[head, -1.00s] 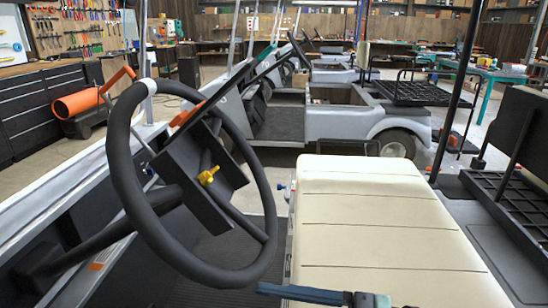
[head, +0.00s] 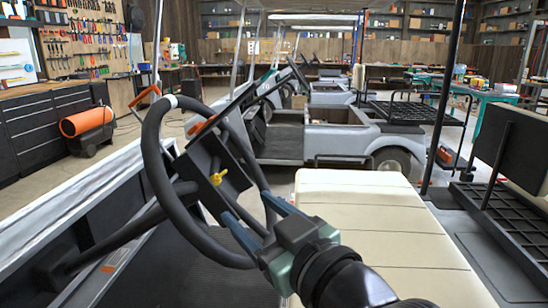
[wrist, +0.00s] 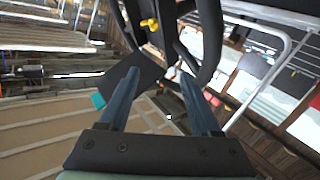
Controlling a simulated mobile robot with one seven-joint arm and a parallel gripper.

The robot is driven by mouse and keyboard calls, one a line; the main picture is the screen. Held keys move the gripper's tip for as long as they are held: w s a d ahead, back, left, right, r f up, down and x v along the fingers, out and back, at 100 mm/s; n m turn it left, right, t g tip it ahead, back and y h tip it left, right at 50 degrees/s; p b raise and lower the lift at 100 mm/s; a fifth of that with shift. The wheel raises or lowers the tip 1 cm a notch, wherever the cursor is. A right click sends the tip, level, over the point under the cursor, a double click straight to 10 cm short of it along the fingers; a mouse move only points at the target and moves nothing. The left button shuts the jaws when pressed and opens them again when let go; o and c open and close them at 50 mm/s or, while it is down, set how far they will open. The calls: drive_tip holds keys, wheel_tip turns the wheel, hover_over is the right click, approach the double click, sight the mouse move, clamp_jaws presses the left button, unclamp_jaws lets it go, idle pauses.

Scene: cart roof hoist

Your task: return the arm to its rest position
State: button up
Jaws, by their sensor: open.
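My gripper (head: 248,208) is open and empty. In the head view its two blue fingers point away from me, towards the lower right part of the black steering wheel (head: 153,160). In the wrist view my gripper (wrist: 158,78) shows both fingers apart with nothing between them. The steering wheel and a yellow key-like knob (wrist: 150,23) appear beyond the fingertips there. The same yellow knob (head: 217,178) sits on the dark dash panel in the head view. I cannot tell whether a finger touches the wheel.
A cream seat (head: 350,210) lies right of the wheel, close to my gripper. A black roof post (head: 445,100) and a black rack (head: 510,210) stand at right. Another grey cart (head: 345,135) is ahead. An orange cylinder (head: 87,122) is at left.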

drive_tip(key=s+d+r+m+t+h+p, duration=0.1)
drive_tip(key=s+r+m+t+h, duration=0.5)
drive_tip(key=r, duration=0.7)
drive_tip(key=s+d+r+m+t+h+p, duration=0.1)
drive_tip(key=s+d+r+m+t+h, duration=0.2)
drive_tip(key=s+r+t, duration=0.75)
drive_tip(key=w+r+g+p, duration=0.1)
drive_tip(key=r+p, duration=0.8)
drive_tip(key=r, duration=0.2)
drive_tip(key=w+a+r+g+p, duration=0.1)
drive_tip(key=w+r+g+p, duration=0.1)
drive_tip(key=r+p, duration=0.8)
drive_tip(key=shift+w+a+r+h, duration=0.25)
drive_tip(key=shift+r+h, duration=0.1)
drive_tip(key=shift+h, duration=0.05)
drive_tip(key=shift+g, duration=0.25)
